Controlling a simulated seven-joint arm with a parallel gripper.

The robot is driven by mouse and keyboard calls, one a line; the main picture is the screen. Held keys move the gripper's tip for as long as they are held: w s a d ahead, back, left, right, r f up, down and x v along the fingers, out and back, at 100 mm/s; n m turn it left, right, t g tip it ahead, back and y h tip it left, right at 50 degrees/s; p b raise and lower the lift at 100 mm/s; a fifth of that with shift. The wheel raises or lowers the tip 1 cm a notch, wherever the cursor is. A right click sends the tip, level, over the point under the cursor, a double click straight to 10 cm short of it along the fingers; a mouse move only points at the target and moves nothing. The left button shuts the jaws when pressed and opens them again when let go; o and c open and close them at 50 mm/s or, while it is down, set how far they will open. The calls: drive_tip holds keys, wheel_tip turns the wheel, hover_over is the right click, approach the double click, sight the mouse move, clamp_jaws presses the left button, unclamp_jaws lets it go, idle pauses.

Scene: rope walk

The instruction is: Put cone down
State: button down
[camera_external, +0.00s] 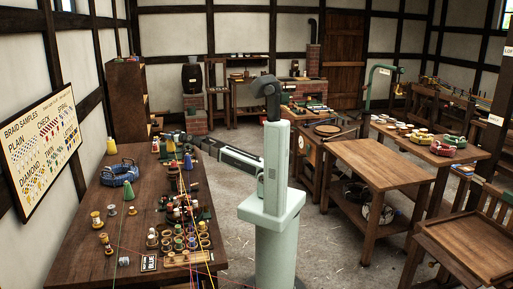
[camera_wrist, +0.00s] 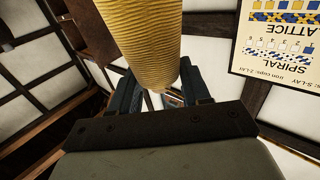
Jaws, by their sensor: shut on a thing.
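My gripper (camera_wrist: 160,97) is shut on a yellow thread-wound cone (camera_wrist: 142,40), which fills the upper middle of the wrist view between the two dark fingers. In the external view my gripper (camera_external: 170,137) is small, over the far part of the long wooden table.
The long table (camera_external: 85,230) carries a blue coil (camera_external: 118,172), a green cone (camera_external: 133,193), several spools and a crowded cluster with taut coloured threads at the right. Bare wood shows at the near left. A braid samples board (camera_external: 40,140) hangs on the left wall.

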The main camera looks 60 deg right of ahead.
drive_tip(key=shift+w+f+n+y, duration=0.6)
drive_tip(key=shift+w+f+y, duration=0.4)
drive_tip(key=shift+w, duration=0.25)
drive_tip(key=w+r+n+g+y, duration=0.5)
drive_tip(key=r+n+g+y, duration=0.1)
drive_tip(key=n+g+y, duration=0.6)
wheel_tip(320, 180, down, 20)
drive_tip(key=t+y, duration=0.1)
drive_tip(key=shift+w+a+f+m, duration=0.15)
drive_tip(key=shift+a+m, duration=0.15)
drive_tip(key=shift+f, duration=0.1)
drive_tip(key=c, duration=0.5)
unclamp_jaws()
